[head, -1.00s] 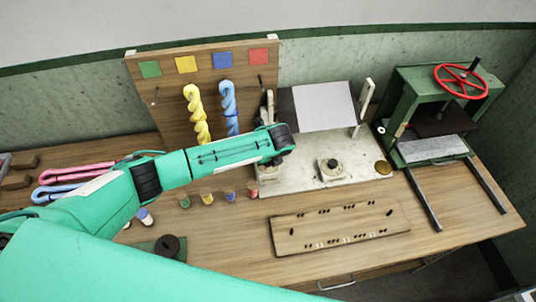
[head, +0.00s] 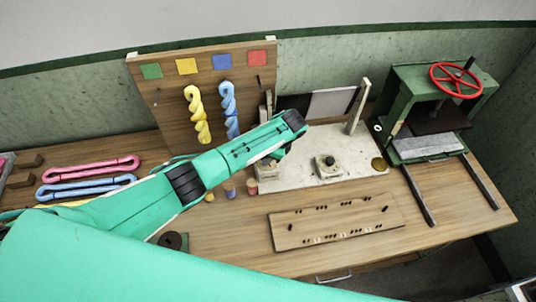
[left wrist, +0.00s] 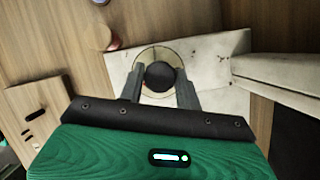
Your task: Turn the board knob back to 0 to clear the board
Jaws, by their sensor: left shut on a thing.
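A pale base plate (head: 298,178) carries two posts with a tilted panel (head: 328,103) between them, now showing as a narrow band, part dark and part light grey. Two black knobs sit on the plate. The right one (head: 328,161) is free in the head view. The left one is mostly hidden there under my left gripper (head: 270,163). In the left wrist view, my left gripper (left wrist: 160,88) has one finger on each side of a round black knob (left wrist: 160,75) on a pale dial and is shut on it. The dial's marks are too small to read. My right gripper is not in view.
A wooden board with holes (head: 335,222) lies in front of the plate. Small cups (head: 251,187) stand left of it. A green press with a red wheel (head: 455,82) stands at right. Yellow (head: 196,115) and blue (head: 228,110) skeins hang on the rack behind.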

